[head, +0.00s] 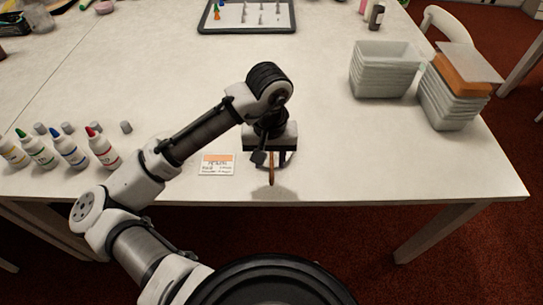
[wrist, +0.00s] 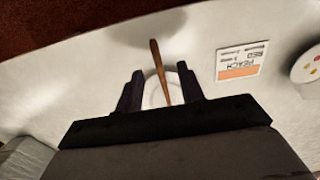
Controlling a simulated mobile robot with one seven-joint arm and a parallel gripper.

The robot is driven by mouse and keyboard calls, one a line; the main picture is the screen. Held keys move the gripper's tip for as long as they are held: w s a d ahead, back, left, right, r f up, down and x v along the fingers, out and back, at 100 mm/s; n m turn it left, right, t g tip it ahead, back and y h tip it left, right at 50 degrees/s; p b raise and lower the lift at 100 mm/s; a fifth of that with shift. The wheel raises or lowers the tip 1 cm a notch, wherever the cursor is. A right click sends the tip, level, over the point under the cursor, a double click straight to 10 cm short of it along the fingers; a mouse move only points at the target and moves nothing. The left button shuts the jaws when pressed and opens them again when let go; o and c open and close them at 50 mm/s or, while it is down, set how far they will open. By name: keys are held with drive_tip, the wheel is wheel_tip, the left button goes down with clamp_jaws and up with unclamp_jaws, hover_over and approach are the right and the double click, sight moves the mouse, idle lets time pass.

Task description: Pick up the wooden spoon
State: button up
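The wooden spoon (head: 271,176) shows as a thin brown handle near the front edge of the table, below my gripper. In the wrist view the wooden spoon (wrist: 157,62) runs lengthwise between my fingers, and its lower end is hidden by the gripper body. My gripper (wrist: 160,70) is open, with a finger on each side of the handle and a gap on both sides. In the head view my gripper (head: 270,160) points down over the spoon. A pale round thing (wrist: 153,98), partly hidden, lies around the spoon's lower part between the fingers.
A printed card (head: 217,165) lies just left of the gripper. Stacked grey tubs (head: 385,72) stand at the right. A dark-rimmed tray (head: 248,29) lies at the back. The table (head: 340,150) is clear right of the gripper.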

sight(272, 174)
drive_tip(key=shift+d+f+p, duration=0.2)
drive_tip(key=shift+f+p, duration=0.1)
drive_tip(key=shift+f, duration=2.35)
clamp_jaws()
